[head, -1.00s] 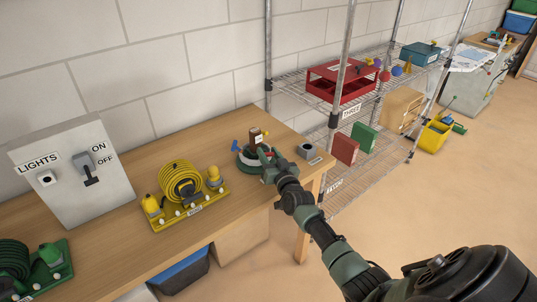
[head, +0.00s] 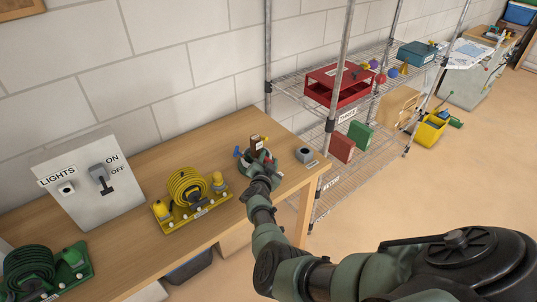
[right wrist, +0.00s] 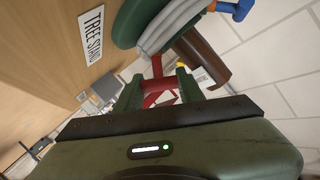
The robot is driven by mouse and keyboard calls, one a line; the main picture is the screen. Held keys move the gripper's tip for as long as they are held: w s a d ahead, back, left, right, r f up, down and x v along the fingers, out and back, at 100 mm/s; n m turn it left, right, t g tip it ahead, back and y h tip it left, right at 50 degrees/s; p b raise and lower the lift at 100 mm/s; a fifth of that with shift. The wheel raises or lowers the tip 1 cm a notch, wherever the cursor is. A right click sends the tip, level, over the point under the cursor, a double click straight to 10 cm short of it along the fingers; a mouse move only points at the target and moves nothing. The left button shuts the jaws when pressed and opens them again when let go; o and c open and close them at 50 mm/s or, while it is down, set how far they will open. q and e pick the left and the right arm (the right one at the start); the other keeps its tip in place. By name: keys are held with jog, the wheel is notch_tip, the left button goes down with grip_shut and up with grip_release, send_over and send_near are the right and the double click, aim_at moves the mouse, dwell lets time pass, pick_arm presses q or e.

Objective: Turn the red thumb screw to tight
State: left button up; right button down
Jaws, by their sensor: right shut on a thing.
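The tree stand (head: 246,163) is a round green and grey base near the right end of the workbench. A short brown trunk (head: 256,144) stands in it, and a blue screw (head: 237,153) sticks out at its left. My right gripper (head: 262,180) is at the front of the stand and partly hides it. In the right wrist view, the red thumb screw (right wrist: 158,92) lies between my two green fingers, which are shut on it. The brown trunk (right wrist: 203,62) and the blue screw (right wrist: 236,9) show beyond. My left gripper is not in view.
A TREE STAND label (right wrist: 92,36) is on the wood beside the stand. A small grey box (head: 304,155) stands to its right, a yellow cord reel (head: 188,187) to its left. A lights switch box (head: 85,190) is farther left. A wire shelf (head: 345,110) stands beyond the bench.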

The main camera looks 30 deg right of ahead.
jog(key=m+g, duration=0.3)
jog(key=shift+w+a+r, duration=0.1)
jog(key=shift+w, duration=0.05)
jog(key=m+g, duration=0.2)
jog(key=shift+f+m+b, duration=0.2)
jog(key=shift+m+b, duration=0.2)
jog(key=m+g+b, duration=0.4)
jog(key=b, duration=0.1)
jog(key=shift+f+y+b, duration=0.15)
jog(key=shift+y+b, duration=0.15)
jog(key=shift+y, duration=0.1)
jog(key=shift+s+r+m+g+y+b, duration=0.2)
jog(key=shift+m+g+y+b, duration=0.35)
jog(key=shift+b, duration=0.55)
jog(key=c, duration=0.9)
grip_release()
jog(key=shift+d, duration=0.2)
jog(key=shift+r, duration=0.1)
